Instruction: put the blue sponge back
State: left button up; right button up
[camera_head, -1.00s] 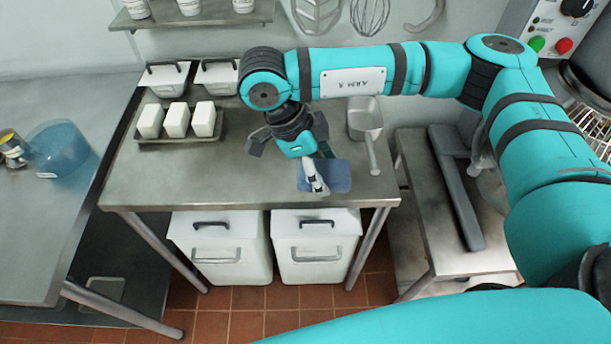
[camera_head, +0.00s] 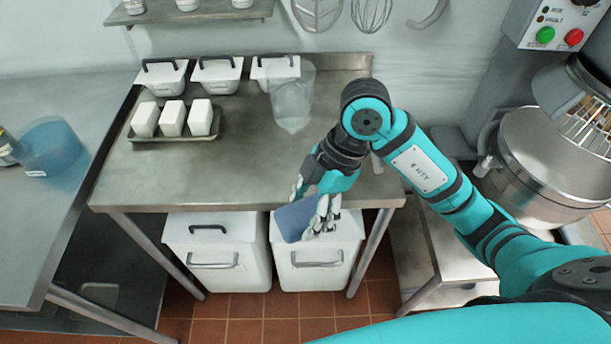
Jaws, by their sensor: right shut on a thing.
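The blue sponge (camera_head: 294,221) is a flat blue-grey block. My right gripper (camera_head: 311,216) is shut on it and holds it tilted at the front edge of the steel table (camera_head: 240,187), in front of the white bins below. The fingers cover the sponge's right side. My left gripper is not in view.
A tray (camera_head: 176,137) with several white blocks stands on the table's left part. Lidded white tubs (camera_head: 217,77) line its back, beside a clear jug (camera_head: 291,105). White bins (camera_head: 215,257) stand beneath. A mixer bowl (camera_head: 545,160) is at right. The table's middle is clear.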

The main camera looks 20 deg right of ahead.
jog(key=m, duration=0.1)
jog(key=m+t, duration=0.1)
jog(key=m, duration=0.2)
jog(key=shift+s+a+f+t, duration=0.2)
jog(key=shift+s+f+t, duration=0.15)
jog(key=shift+f+t, duration=0.05)
jog(key=shift+w+m, duration=0.1)
jog(key=shift+m, duration=0.2)
jog(key=w+d, duration=0.1)
jog(key=w, duration=0.4)
jog(key=w+d+f+p, duration=0.1)
jog(key=w+d, duration=0.1)
jog(key=w, duration=0.2)
jog(key=w+d+p, duration=0.1)
jog(key=w+d, duration=0.1)
jog(key=w, duration=0.3)
jog(key=shift+w+d+f, duration=0.1)
jog(key=shift+w+f, duration=0.1)
jog(key=shift+w, duration=0.15)
jog(key=shift+w+f, duration=0.1)
jog(key=shift+f, duration=0.05)
notch_tip(320, 180, down, 3)
jog(key=shift+r+p, duration=0.1)
jog(key=shift+p, duration=0.3)
jog(key=shift+f, duration=0.3)
jog(key=o, duration=1.5)
jog(key=shift+o, duration=0.3)
jog(key=shift+d+r, duration=0.1)
jog(key=shift+r, duration=0.05)
